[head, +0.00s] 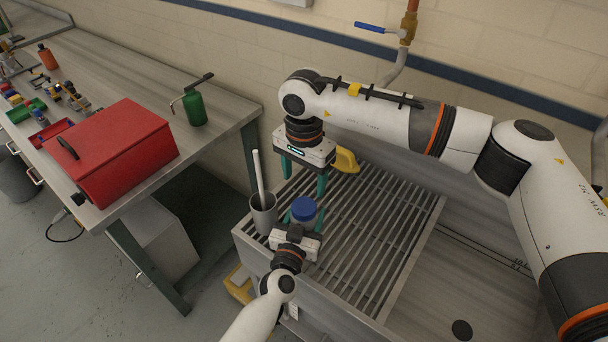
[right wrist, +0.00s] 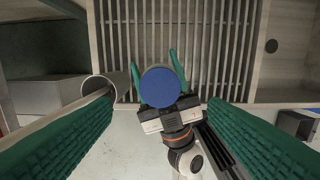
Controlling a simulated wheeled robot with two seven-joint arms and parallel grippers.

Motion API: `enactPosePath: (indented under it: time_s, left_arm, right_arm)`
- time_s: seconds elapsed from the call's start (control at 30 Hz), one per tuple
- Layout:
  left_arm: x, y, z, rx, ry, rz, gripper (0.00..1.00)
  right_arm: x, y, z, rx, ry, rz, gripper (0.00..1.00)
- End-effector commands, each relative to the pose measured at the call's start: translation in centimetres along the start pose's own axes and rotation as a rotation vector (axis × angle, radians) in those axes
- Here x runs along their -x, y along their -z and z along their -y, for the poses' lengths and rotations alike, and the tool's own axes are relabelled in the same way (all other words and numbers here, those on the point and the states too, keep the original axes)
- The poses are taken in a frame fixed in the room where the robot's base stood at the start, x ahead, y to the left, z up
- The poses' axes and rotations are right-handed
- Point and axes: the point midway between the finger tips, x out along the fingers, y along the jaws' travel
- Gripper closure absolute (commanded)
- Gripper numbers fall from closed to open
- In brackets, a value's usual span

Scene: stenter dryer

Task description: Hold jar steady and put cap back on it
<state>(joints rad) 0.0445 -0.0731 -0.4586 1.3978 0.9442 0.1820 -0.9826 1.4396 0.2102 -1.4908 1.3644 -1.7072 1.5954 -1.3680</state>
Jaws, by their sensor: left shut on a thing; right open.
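The jar (head: 303,222) stands upright over the slatted rack, with the round blue cap (head: 303,207) at its top. Whether the cap is seated cannot be told. In the right wrist view the cap (right wrist: 162,90) is seen from above and hides most of the jar. My left gripper (head: 302,216) is shut on the jar, its green fingers on either side. My right gripper (head: 303,187) is open and empty, above and behind the jar in the head view. In the right wrist view its two green fingers are spread wide, with the cap in the gap beyond.
A grey cup (head: 263,220) with a white rod stands close left of the jar. A yellow object (head: 346,161) lies behind on the slatted rack (head: 372,225), which is clear to the right. A bench with a red toolbox (head: 122,150) and green oil can (head: 195,108) stands left.

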Motion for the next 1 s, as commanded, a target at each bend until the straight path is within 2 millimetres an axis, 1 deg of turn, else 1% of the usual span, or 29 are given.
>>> enactPosePath:
  time_s: [0.17, 0.4, 0.6, 0.77, 1.0]
  left_arm:
    - [0.0, 0.1, 0.0, 0.000, 0.001, -0.002, 1.00]
    - [0.0, 0.1, 0.0, 0.000, 0.001, -0.002, 1.00]
    - [0.0, 0.1, 0.0, 0.000, 0.001, -0.002, 1.00]
    - [0.0, 0.1, 0.0, 0.000, 0.001, -0.002, 1.00]
    - [0.0, 0.1, 0.0, 0.000, 0.001, -0.002, 1.00]
  right_arm:
    - [-1.1, 0.0, 0.0, -0.002, 0.003, -0.001, 0.32]
    - [-4.8, 0.1, 0.0, -0.002, 0.002, -0.002, 0.32]
    - [-7.2, 0.0, 0.0, -0.002, 0.001, -0.001, 0.32]
    - [-8.0, 0.0, 0.0, -0.002, 0.000, -0.001, 0.32]
    - [-8.0, 0.0, 0.0, -0.002, 0.000, 0.000, 0.32]
